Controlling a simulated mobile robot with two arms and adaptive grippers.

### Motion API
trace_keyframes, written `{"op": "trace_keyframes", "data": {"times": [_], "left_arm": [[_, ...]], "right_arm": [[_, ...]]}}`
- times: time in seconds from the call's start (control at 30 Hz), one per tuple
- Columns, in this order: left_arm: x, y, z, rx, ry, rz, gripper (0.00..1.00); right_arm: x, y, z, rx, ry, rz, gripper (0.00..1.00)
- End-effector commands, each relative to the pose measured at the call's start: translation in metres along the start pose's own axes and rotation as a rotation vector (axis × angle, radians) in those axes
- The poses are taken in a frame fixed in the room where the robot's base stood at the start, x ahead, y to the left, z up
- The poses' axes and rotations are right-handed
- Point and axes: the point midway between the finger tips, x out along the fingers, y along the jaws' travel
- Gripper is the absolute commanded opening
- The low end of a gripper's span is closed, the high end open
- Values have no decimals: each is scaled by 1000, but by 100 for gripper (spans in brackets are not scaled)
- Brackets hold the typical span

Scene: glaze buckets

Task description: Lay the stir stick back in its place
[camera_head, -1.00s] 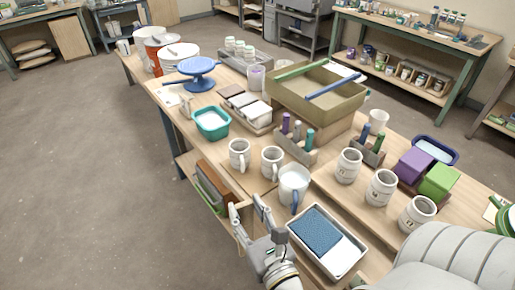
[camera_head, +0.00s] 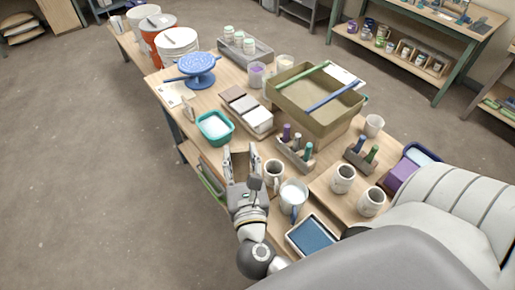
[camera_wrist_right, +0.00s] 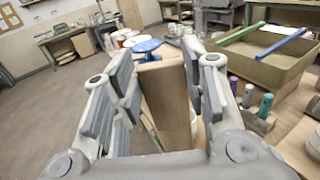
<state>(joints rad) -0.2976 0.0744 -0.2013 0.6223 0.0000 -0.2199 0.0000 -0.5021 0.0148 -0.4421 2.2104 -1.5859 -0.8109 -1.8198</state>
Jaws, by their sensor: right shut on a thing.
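My right gripper (camera_head: 241,166) is over the near edge of the table, left of the mugs; it also shows in the wrist view (camera_wrist_right: 158,98). A tan, flat-sided wooden piece (camera_wrist_right: 166,98) stands between its fingers in the wrist view. I take it for the stir stick, held upright; its lower end is hidden. In the head view the fingers largely hide it. White and orange buckets stand at the far left end, the nearest being a white bucket (camera_head: 177,46) with a pale strip across its top. My left gripper is not in view.
A teal tub (camera_head: 214,128) and a blue turntable (camera_head: 197,66) lie beyond the gripper. A mug (camera_head: 273,174) and a white pitcher (camera_head: 294,192) stand close on its right. A large tan box (camera_head: 318,110) carries a green and a blue bar.

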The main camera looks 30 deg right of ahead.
Motion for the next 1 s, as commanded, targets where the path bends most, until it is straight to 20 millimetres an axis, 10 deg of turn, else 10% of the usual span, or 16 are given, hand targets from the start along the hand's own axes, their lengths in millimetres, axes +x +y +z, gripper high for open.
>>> {"op": "trace_keyframes", "data": {"times": [0.3,1.0], "left_arm": [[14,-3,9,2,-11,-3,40],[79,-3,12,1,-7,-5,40]], "right_arm": [[72,-37,-38,-3,-6,-1,7],[112,-57,-105,0,-1,1,7]]}}
